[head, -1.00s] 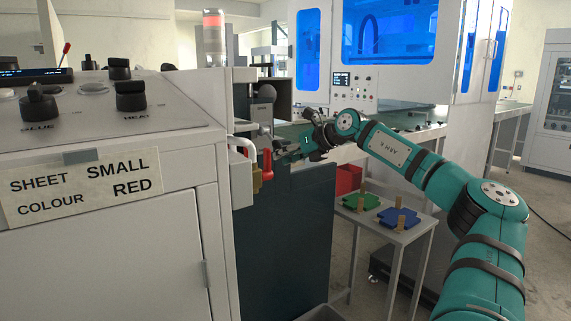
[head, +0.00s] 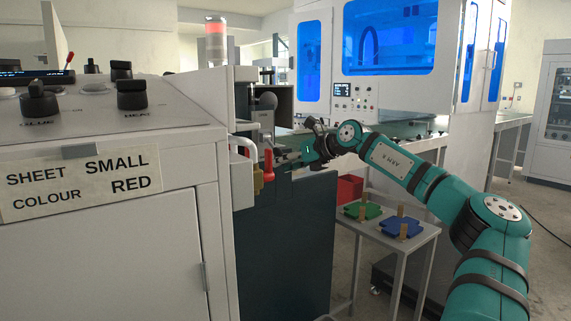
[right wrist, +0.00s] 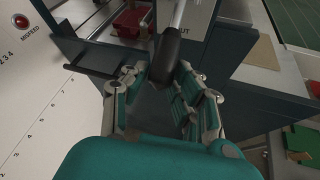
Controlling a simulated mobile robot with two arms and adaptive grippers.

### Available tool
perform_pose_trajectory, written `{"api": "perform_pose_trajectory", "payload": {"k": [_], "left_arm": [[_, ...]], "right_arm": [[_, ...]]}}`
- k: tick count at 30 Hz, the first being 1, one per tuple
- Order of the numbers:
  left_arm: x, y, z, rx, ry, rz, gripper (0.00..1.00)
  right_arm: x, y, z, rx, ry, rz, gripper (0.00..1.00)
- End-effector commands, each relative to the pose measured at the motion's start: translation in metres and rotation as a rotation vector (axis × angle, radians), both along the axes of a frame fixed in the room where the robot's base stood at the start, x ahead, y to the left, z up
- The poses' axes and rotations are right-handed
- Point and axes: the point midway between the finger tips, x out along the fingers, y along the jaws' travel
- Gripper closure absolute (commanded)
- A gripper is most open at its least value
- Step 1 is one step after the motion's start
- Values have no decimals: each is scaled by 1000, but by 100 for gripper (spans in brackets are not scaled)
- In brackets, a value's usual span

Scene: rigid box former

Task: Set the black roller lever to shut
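The black roller lever (right wrist: 168,55) shows in the right wrist view as a black grip on a pale metal rod. It reaches down from the top between the fingers of my right gripper (right wrist: 158,80). The fingers are apart on both sides of the grip; I cannot tell whether either touches it. Part of a label ending in "UT" (right wrist: 191,51) is visible just right of the lever. In the head view my right gripper (head: 284,158) is beside the machine, and I cannot make out the lever's grip there. My left gripper is not in view.
A control cabinet (head: 105,230) fills the left. A small table (head: 395,241) with green and blue pieces stands below the arm. Floor is free at the right.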

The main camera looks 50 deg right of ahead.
Motion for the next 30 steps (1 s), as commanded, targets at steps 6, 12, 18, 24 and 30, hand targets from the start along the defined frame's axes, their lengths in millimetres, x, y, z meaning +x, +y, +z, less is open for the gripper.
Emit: {"api": "perform_pose_trajectory", "payload": {"k": [6,12,18,24,30], "left_arm": [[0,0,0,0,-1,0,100],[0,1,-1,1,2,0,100],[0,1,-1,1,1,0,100],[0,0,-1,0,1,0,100],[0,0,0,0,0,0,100]], "right_arm": [[0,0,-1,2,3,0,54],[0,0,-1,2,4,0,54],[-6,1,4,0,0,1,54],[-19,0,11,0,-1,0,54],[-42,-1,22,-4,0,-4,54]]}}
